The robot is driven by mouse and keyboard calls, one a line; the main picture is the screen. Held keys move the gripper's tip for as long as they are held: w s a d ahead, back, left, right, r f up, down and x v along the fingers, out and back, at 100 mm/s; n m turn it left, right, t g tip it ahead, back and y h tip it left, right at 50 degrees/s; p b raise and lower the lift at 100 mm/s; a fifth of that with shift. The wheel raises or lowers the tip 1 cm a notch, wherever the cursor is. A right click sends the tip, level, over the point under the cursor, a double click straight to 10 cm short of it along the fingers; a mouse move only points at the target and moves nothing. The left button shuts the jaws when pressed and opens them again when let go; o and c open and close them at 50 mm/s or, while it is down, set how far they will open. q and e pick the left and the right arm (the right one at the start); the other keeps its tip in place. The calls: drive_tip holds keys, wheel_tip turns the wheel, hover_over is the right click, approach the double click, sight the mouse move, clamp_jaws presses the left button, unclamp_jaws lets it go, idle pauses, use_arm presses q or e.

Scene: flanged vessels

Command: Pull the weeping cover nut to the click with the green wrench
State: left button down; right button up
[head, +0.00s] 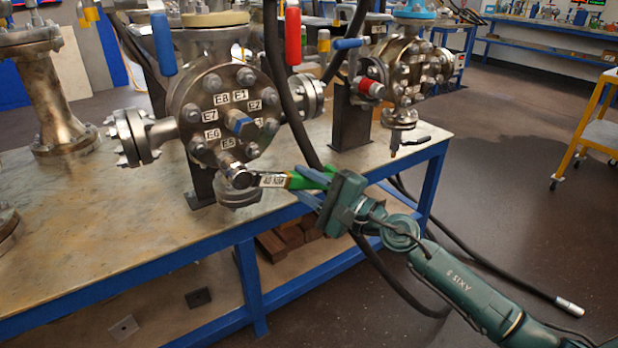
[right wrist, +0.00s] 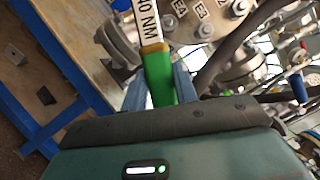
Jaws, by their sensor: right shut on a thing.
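The flanged vessel cover (head: 215,115) faces me, with a ring of nuts and labels such as E8, E1, E7, E6 and E5. The green wrench (head: 305,180) lies nearly level, its metal head (head: 237,174) at a nut below the E5 label. I cannot tell whether the head is fully seated, and no leak shows clearly. My right gripper (head: 322,187) is shut on the wrench's green handle. In the right wrist view the handle (right wrist: 158,72) lies between the fingers (right wrist: 160,95), with a white label reading "40 NM". My left gripper is not in view.
The vessel stands on a blue-framed bench (head: 110,235). A flanged side port (head: 135,138) is left of the cover. A black hose (head: 285,100) hangs close to the cover's right side. A second vessel (head: 400,70) stands behind right. The floor at right is mostly clear.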

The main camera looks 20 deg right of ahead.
drive_tip(key=shift+s+r, duration=0.15)
drive_tip(key=shift+r, duration=0.1)
drive_tip(key=shift+w+a, duration=0.1)
drive_tip(key=shift+w, duration=0.1)
drive_tip(key=shift+w+a+b, duration=0.15)
drive_tip(key=shift+w+b, duration=0.05)
drive_tip(key=shift+w, duration=0.3)
drive_tip(key=shift+w+a+b, duration=0.15)
drive_tip(key=shift+w, duration=0.35)
